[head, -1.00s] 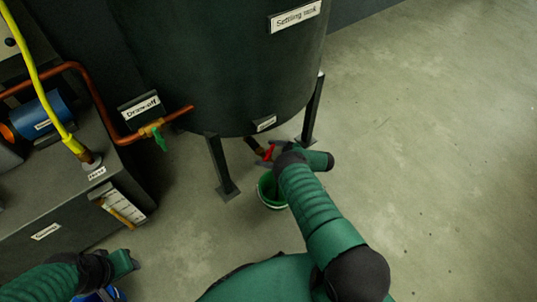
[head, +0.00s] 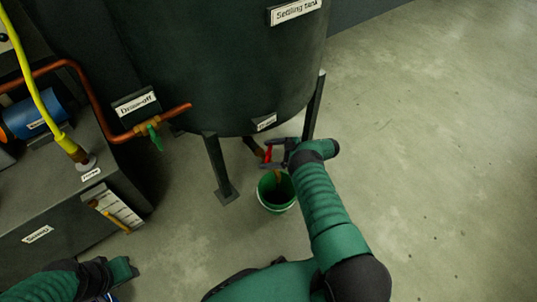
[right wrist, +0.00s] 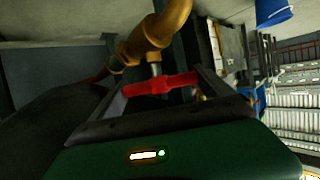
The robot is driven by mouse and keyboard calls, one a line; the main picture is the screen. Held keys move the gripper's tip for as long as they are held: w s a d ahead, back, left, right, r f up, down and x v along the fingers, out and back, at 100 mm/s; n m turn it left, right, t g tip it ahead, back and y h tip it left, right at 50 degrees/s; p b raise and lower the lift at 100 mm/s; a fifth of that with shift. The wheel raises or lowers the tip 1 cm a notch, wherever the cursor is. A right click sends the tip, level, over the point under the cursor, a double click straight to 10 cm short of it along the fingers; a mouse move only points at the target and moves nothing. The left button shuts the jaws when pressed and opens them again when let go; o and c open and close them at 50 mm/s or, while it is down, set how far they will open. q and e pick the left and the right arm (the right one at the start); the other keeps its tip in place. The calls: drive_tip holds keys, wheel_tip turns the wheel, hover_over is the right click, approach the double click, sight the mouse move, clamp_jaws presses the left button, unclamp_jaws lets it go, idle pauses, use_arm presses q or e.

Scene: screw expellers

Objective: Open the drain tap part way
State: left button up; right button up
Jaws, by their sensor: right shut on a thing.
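The drain tap's red handle (head: 267,153) shows under the dark settling tank (head: 225,60), near the small label on its lower rim. My right gripper (head: 273,157) is at the handle. In the right wrist view the red handle (right wrist: 160,84) lies crosswise between the fingers, below a brass pipe elbow (right wrist: 160,30), and the gripper is shut on it. A green bucket (head: 276,191) stands on the floor below. A short orange-brown streak shows above its opening; I cannot tell for sure that it is liquid. My left gripper (head: 132,268) is low at the left, away from the tap; its jaws are unclear.
The tank stands on dark legs (head: 220,170). A copper pipe (head: 85,95) with a green-handled draw-off valve (head: 154,135) runs at the left, beside a dark cabinet (head: 60,205) and a yellow hose (head: 40,90). The floor at the right (head: 430,170) is clear.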

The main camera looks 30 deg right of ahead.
drive_tip(key=o, duration=1.1)
drive_tip(key=shift+d, duration=0.1)
drive_tip(key=shift+s+d+r, duration=0.15)
drive_tip(key=shift+s+d, duration=0.05)
drive_tip(key=shift+d, duration=0.05)
drive_tip(key=p+v, duration=0.4)
drive_tip(key=v, duration=1.2)
drive_tip(key=shift+s+d, duration=0.1)
drive_tip(key=shift+s, duration=0.05)
